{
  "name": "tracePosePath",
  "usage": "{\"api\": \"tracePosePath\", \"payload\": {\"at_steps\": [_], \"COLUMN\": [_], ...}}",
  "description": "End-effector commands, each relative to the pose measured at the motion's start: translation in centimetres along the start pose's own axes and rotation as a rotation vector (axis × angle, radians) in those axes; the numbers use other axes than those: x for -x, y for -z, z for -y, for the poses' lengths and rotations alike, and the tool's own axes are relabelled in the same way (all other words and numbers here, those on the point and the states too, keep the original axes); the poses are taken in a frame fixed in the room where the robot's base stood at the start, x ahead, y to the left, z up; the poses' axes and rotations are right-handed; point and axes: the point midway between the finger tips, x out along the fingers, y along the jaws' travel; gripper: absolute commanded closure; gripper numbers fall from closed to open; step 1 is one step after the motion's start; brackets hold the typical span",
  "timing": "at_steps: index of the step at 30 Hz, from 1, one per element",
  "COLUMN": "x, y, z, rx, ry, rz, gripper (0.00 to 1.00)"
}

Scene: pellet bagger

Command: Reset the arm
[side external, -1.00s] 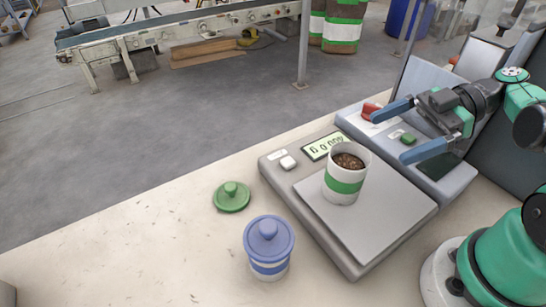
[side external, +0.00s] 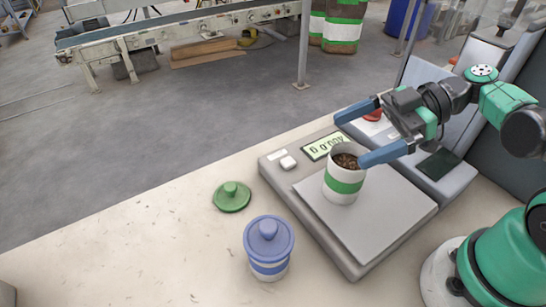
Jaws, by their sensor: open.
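My gripper (side external: 362,136) is open, its two blue fingers spread apart and pointing left. It appears above the back part of the scale, with nothing between the fingers. The near fingertip overlaps the right rim of a white cup with a green band (side external: 344,187) in the picture; I cannot tell whether they touch. The cup stands upright and open on the scale plate, with brown pellets (side external: 345,161) inside.
The scale (side external: 370,225) has a display (side external: 323,146) reading 400.0 g. A green lid (side external: 232,197) and a blue-lidded jar (side external: 268,247) stand left of it. A control box with a red button (side external: 373,115) is behind. The table's left part is clear.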

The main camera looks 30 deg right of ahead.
Motion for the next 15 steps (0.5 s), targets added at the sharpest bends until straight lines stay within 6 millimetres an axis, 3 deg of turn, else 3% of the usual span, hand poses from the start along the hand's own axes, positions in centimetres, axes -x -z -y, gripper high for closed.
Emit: {"api": "tracePosePath", "payload": {"at_steps": [15], "x": [0.23], "y": [0.52], "z": [-0.05], "rx": [0.0], "ry": [0.0], "rz": [0.0], "gripper": [0.0]}}
